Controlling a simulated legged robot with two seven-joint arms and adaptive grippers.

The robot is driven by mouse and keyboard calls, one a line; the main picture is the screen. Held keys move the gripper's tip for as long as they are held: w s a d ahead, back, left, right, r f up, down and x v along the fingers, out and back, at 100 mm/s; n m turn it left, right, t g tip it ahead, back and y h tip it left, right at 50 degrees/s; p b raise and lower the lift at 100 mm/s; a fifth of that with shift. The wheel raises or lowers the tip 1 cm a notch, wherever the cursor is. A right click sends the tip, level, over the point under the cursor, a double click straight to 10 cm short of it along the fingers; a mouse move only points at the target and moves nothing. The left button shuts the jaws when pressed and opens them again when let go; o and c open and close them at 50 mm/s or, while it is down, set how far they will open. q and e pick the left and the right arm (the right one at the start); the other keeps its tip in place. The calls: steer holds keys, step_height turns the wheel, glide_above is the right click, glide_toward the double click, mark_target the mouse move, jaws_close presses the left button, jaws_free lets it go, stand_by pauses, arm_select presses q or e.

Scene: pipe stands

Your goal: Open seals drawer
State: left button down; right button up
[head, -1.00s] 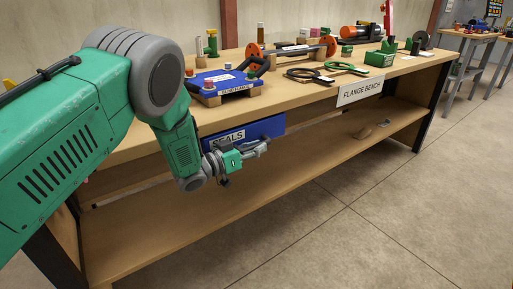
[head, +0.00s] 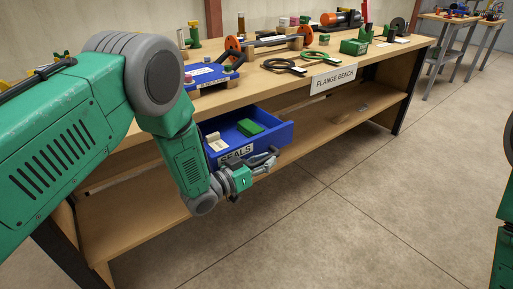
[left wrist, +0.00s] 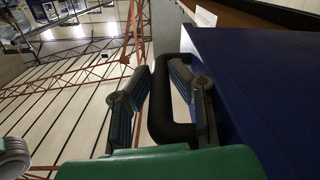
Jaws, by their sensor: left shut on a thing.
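The blue seals drawer (head: 286,134) stands pulled out from under the bench top, with its "SEALS" label (head: 236,153) on the front. Inside it lie a green block (head: 250,128) and a pale cream piece (head: 216,141). My left gripper (head: 268,160) is at the drawer front, shut on its dark handle. In the left wrist view, the fingers (left wrist: 162,72) sit on either side of the black handle (left wrist: 163,125), beside the blue drawer front (left wrist: 265,85). My right gripper is not seen; only green parts of my right arm show at the right edge.
The flange bench (head: 215,105) holds a blue tray (head: 207,77), ring-shaped tools (head: 283,65), a green box (head: 354,47) and other parts on top. Its lower shelf (head: 140,215) lies below the drawer. Open floor (head: 350,190) is in front; another table (head: 455,20) stands behind.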

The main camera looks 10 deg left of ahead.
arm_select(q)
steer(key=s+d, duration=0.2)
steer(key=shift+d+p, duration=0.3)
steer(key=shift+d, duration=0.05)
steer(key=c, duration=1.5)
jaws_free()
steer(key=shift+a, duration=0.1)
steer(key=v, duration=1.1)
steer(key=shift+s+a, duration=0.2)
steer(key=shift+s, duration=0.1)
